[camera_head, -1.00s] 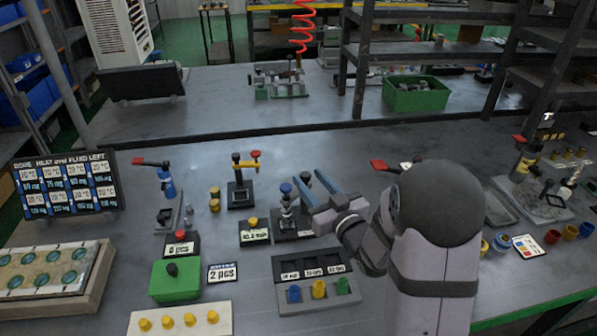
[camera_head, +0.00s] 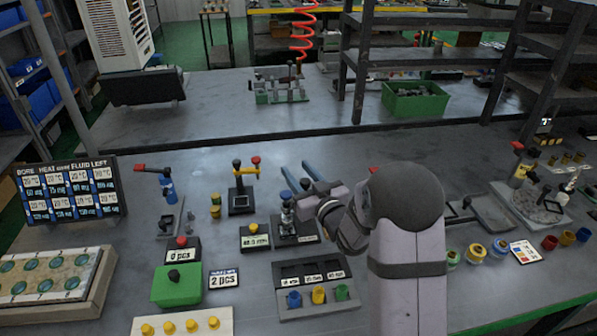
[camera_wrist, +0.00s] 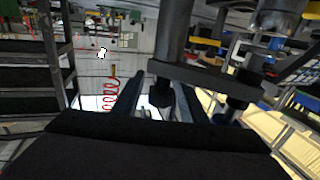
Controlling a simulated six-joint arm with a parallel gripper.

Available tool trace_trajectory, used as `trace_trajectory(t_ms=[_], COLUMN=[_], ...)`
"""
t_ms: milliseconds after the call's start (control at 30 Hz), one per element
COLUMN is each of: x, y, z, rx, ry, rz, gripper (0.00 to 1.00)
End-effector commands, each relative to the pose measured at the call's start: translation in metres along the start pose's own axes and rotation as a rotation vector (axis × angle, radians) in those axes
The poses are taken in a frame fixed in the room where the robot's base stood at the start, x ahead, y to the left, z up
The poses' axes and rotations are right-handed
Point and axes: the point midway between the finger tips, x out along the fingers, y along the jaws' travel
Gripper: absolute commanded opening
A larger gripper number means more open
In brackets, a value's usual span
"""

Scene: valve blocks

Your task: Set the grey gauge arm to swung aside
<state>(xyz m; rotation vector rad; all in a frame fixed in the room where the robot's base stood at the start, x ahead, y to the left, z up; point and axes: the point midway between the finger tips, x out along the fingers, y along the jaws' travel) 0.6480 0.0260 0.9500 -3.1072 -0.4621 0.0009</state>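The gauge stand (camera_head: 288,218) is a metal post with a blue top, left of my wrist in the head view. A short grey arm with a dark knob (camera_head: 305,184) appears beside that top, partly hidden by my gripper. My gripper (camera_head: 294,166) is open, its two blue-grey fingers over and behind the stand. In the wrist view a dark grey bar (camera_wrist: 205,76) crosses from a thick post. A black knob (camera_wrist: 161,93) on it shows between my parted fingers (camera_wrist: 162,88). I cannot tell whether a finger touches it.
A stand with a yellow arm (camera_head: 243,172) is close on the left. A green box (camera_head: 177,284) is front left.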

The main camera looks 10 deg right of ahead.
Motion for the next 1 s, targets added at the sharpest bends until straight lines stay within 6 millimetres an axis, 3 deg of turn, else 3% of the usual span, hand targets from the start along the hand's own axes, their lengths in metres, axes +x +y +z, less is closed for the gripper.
trace_trajectory(t_ms=[133,300,667,1000], x=[0.0,-0.0001,-0.0001,-0.0004], y=[0.0,-0.0001,0.0,0.0041], z=[0.0001,0.0,0.0005,0.0025], rx=[0.0,0.0,-0.001,0.0], ry=[0.0,0.0,0.002,0.003], rz=[0.0,0.0,0.02,0.173], gripper=[0.39,0.01,0.0,0.0])
